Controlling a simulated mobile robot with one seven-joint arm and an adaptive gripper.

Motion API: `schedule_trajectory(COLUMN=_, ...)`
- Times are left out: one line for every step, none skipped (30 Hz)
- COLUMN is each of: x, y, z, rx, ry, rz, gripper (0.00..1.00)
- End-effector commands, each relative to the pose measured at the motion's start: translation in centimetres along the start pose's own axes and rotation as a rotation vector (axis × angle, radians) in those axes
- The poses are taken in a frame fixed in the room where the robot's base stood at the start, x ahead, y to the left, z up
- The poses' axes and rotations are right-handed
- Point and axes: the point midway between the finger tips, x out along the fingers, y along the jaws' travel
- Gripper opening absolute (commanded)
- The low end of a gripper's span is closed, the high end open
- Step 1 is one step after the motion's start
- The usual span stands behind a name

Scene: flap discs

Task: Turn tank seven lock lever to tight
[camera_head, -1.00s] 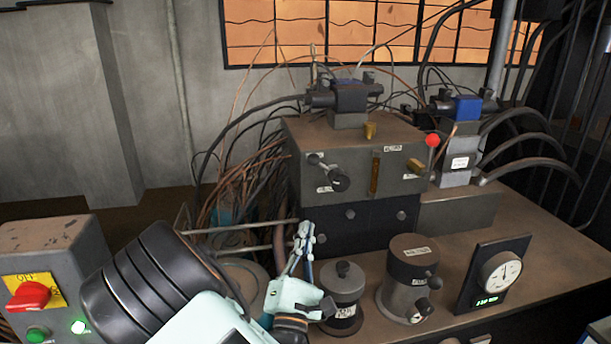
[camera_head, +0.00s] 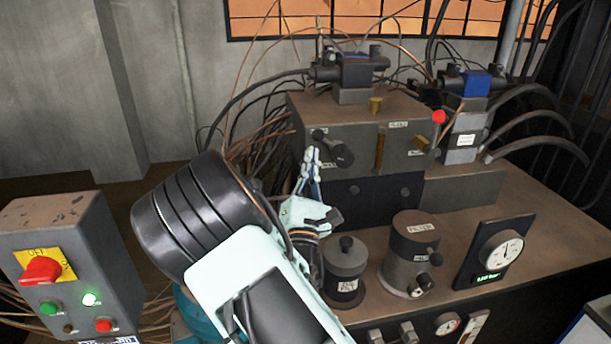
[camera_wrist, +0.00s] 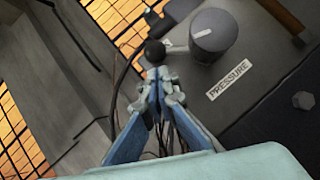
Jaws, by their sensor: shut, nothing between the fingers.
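A small lever with a black ball end (camera_head: 319,134) sits on the front of the brown-grey box (camera_head: 360,135). Next to it is a dark round knob (camera_head: 342,155). In the wrist view, the black ball (camera_wrist: 155,51) joins by a short shaft to the grey knob (camera_wrist: 213,34), above a label reading PRESSURE (camera_wrist: 230,79). No label naming tank seven is legible. My gripper (camera_head: 312,156) is shut and empty, its tips just below the ball in the picture. The wrist view shows the closed fingertips (camera_wrist: 158,84) close to the ball; contact is unclear.
Two cylinders, one with a black top knob (camera_head: 346,265) and one marked FILTER (camera_head: 412,250), stand below and right of my gripper. A gauge (camera_head: 497,250) stands further right. A red-ended lever (camera_head: 438,117) is on the box's right. A switch box (camera_head: 60,260) is at left.

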Motion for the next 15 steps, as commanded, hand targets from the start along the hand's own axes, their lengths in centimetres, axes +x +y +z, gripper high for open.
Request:
schedule_trajectory(x=0.33, y=0.01, z=0.38, rx=0.001, ry=-0.001, rz=-0.001, gripper=0.0)
schedule_trajectory(x=0.44, y=0.0, z=0.5, rx=0.0, ry=-0.001, rz=-0.001, gripper=0.0)
schedule_trajectory(x=0.55, y=-0.02, z=0.61, rx=0.0, ry=-0.001, rz=-0.001, gripper=0.0)
schedule_trajectory(x=0.61, y=-0.03, z=0.67, rx=-0.001, ry=-0.001, rz=-0.001, gripper=0.0)
schedule_trajectory(x=0.65, y=-0.03, z=0.7, rx=-0.001, ry=0.0, rz=0.0, gripper=0.0)
schedule_trajectory(x=0.68, y=-0.03, z=0.73, rx=-0.001, ry=0.0, rz=0.0, gripper=0.0)
schedule_trajectory(x=0.68, y=-0.03, z=0.73, rx=-0.001, ry=0.0, rz=0.0, gripper=0.0)
schedule_trajectory(x=0.69, y=-0.03, z=0.73, rx=-0.001, ry=0.0, rz=0.0, gripper=0.0)
schedule_trajectory(x=0.68, y=-0.03, z=0.72, rx=-0.001, ry=0.0, rz=0.0, gripper=0.0)
schedule_trajectory(x=0.67, y=-0.03, z=0.72, rx=-0.001, ry=0.0, rz=0.0, gripper=0.0)
schedule_trajectory(x=0.67, y=-0.03, z=0.72, rx=-0.001, ry=0.0, rz=0.0, gripper=0.0)
schedule_trajectory(x=0.67, y=-0.03, z=0.72, rx=-0.001, ry=0.0, rz=0.0, gripper=0.0)
schedule_trajectory(x=0.67, y=-0.03, z=0.72, rx=-0.001, ry=0.0, rz=0.0, gripper=0.0)
schedule_trajectory(x=0.67, y=-0.03, z=0.71, rx=-0.001, ry=0.0, rz=0.0, gripper=0.0)
schedule_trajectory(x=0.67, y=-0.02, z=0.72, rx=0.0, ry=0.0, rz=-0.001, gripper=0.0)
